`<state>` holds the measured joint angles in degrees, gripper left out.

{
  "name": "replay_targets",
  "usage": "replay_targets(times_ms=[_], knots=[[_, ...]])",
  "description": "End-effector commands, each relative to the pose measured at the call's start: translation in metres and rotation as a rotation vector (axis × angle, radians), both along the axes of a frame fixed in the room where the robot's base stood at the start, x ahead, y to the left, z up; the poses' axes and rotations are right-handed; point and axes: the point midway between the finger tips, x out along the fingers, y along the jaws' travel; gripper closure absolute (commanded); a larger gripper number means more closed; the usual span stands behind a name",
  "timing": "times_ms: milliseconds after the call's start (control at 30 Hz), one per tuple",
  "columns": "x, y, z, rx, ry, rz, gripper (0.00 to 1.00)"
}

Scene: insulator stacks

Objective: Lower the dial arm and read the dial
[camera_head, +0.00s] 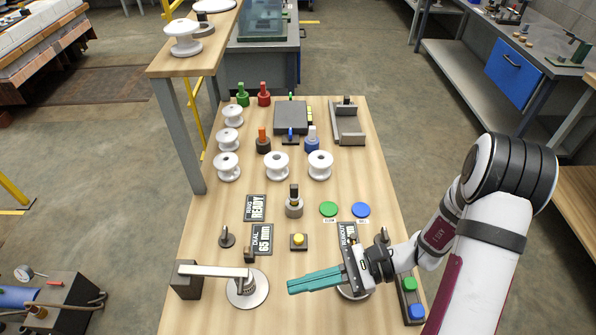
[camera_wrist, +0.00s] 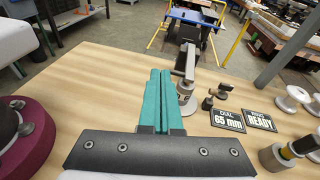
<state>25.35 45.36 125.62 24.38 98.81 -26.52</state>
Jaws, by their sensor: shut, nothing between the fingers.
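My gripper (camera_head: 291,286) has two teal fingers pressed together with nothing between them. In the wrist view the closed fingers (camera_wrist: 160,75) point away over the table. A pale bar, which looks like the dial arm (camera_head: 213,270), runs from a dark block (camera_head: 186,282) to above a round metal plate (camera_head: 256,294). Whether its tip touches anything there is unclear. My fingertips are a little to the right of this plate, apart from it. A black sign (camera_head: 262,240) reads "DIAL 65 mm"; it also shows in the wrist view (camera_wrist: 227,119).
Another sign (camera_head: 256,207) reads "READY". A third sign (camera_head: 346,232) is partly hidden by my gripper. A yellow button (camera_head: 299,240), green disc (camera_head: 328,209) and blue disc (camera_head: 361,209) lie behind my gripper. Several white insulators (camera_head: 277,165) stand farther back. A raised shelf (camera_head: 200,55) stands back left.

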Motion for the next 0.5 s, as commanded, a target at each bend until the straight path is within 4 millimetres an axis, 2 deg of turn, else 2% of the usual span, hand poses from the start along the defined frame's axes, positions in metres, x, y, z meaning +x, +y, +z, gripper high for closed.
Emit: replay_targets(times_ms=[33, 100, 200, 300, 400, 500], knots=[[-0.013, 0.004, 0.02, -0.085, -0.07, 0.104, 1.0], [-0.04, 0.005, 0.043, -0.233, -0.173, 0.267, 1.0], [-0.075, -0.003, 0.065, -0.464, -0.338, 0.457, 1.0], [-0.1, -0.019, 0.078, -0.685, -0.511, 0.584, 1.0], [-0.112, -0.035, 0.085, -0.856, -0.659, 0.646, 1.0], [-0.116, -0.046, 0.089, -0.959, -0.754, 0.667, 1.0]])
